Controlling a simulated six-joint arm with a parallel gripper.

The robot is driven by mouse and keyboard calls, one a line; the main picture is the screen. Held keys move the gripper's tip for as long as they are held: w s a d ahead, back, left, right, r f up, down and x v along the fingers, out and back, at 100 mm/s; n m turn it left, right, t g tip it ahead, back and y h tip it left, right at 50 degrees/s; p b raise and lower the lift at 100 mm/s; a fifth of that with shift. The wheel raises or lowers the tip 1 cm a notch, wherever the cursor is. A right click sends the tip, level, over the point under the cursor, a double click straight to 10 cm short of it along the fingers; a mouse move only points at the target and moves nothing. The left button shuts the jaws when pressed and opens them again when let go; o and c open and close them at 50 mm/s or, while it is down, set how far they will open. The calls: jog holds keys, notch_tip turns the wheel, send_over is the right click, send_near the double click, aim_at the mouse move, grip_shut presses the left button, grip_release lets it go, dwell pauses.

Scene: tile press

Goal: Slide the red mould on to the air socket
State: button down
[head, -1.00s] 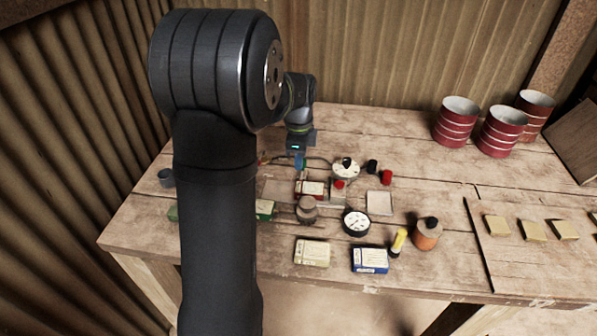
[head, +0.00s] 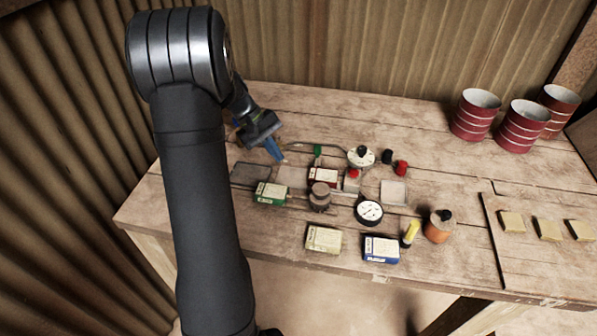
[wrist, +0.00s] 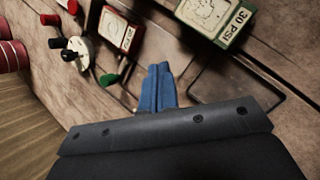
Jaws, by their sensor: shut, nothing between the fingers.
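The red mould, a block with a red-edged pale label (head: 323,177), lies flat near the middle of the table. It also shows at the top of the wrist view (wrist: 120,30). My gripper (head: 275,152) is over the table to the left of the red mould, apart from it. Its blue fingers (wrist: 158,88) are together and hold nothing. A small green part (head: 318,150) stands behind the red mould, by the hose; it also shows in the wrist view (wrist: 108,79). I cannot clearly make out the air socket.
A green-edged block (head: 271,193) marked 30 PSI lies left of the red mould. A round dial (head: 361,157), red knob (head: 401,168), brown knob (head: 320,197) and black gauge (head: 369,212) stand close by. Cream (head: 324,238) and blue (head: 381,248) boxes lie in front.

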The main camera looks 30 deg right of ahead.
jog(key=n, duration=0.2)
jog(key=w+a+n+h, duration=0.1)
jog(key=n, duration=0.2)
jog(key=w+a+n+h, duration=0.1)
jog(key=n, duration=0.1)
jog(key=shift+w+a+g, duration=0.15)
jog(key=shift+a+g, duration=0.1)
jog(key=shift+g, duration=0.05)
jog(key=n, duration=0.3)
send_near(299, 179)
jog(key=shift+h, duration=0.4)
jog(key=f, duration=0.1)
jog(key=s+d+f, duration=0.1)
jog(key=f, duration=0.1)
jog(key=s+f, duration=0.1)
jog(key=shift+d+f, duration=0.25)
jog(key=shift+d, duration=0.05)
jog(key=shift+s+d, duration=0.9)
jog(key=shift+d, duration=0.05)
jog(key=shift+s+d, duration=0.4)
jog(key=shift+d, duration=0.05)
jog(key=shift+s+d, duration=0.1)
jog(key=shift+s+d+r, duration=0.1)
jog(key=shift+s+d, duration=0.7)
jog(key=shift+d, duration=0.05)
